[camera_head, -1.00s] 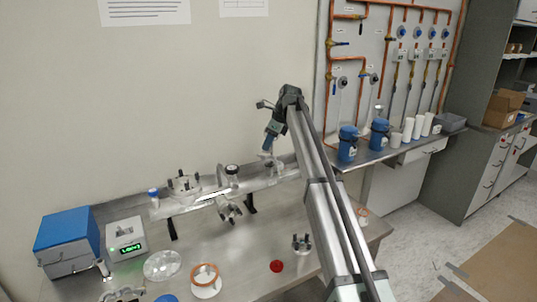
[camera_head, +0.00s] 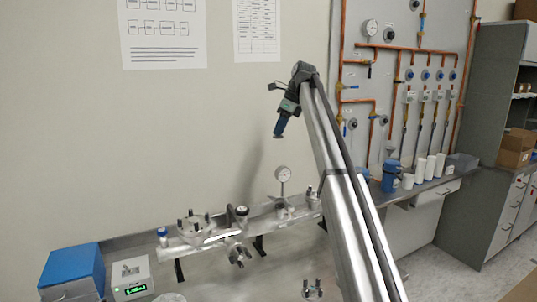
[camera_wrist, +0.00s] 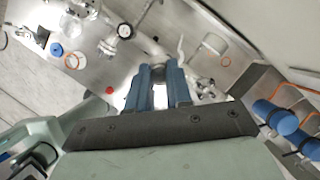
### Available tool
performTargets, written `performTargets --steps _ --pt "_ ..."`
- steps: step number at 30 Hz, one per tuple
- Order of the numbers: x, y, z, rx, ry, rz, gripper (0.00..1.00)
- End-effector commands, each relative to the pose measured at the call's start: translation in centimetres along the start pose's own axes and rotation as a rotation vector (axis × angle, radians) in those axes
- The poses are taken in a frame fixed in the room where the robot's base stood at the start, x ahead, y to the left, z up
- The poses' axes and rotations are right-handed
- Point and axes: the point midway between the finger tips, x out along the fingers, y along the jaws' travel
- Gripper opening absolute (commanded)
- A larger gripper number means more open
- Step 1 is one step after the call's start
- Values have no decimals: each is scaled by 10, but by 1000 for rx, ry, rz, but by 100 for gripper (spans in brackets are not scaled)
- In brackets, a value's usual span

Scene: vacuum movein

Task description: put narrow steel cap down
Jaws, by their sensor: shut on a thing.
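My gripper (camera_head: 281,127) is high in front of the wall, above the steel rail with its fittings. In the wrist view its two blue fingers (camera_wrist: 163,82) are closed around a small bright piece (camera_wrist: 160,97), which I take to be the narrow steel cap. The fingers cover most of it, so its shape is hard to tell. In the head view the cap is too small to make out at the fingertips. The gripper touches nothing on the bench.
A dial gauge (camera_head: 283,173) stands on the rail below my gripper. A flanged fitting (camera_head: 194,224) and a blue-capped bottle (camera_head: 162,237) are further left. A blue box (camera_head: 72,272) and a display unit (camera_head: 131,278) stand at the left. A red disc (camera_wrist: 109,90) lies on the bench.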

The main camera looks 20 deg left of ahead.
Motion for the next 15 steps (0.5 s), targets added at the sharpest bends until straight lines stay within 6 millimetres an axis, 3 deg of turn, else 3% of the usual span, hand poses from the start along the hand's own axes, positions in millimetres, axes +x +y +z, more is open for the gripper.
performTargets --steps 8,11,15 --pt "-1 4 3 -2 0 2 0" --pt "14 14 4 -10 0 6 0" --pt "54 40 8 -31 -1 16 0"
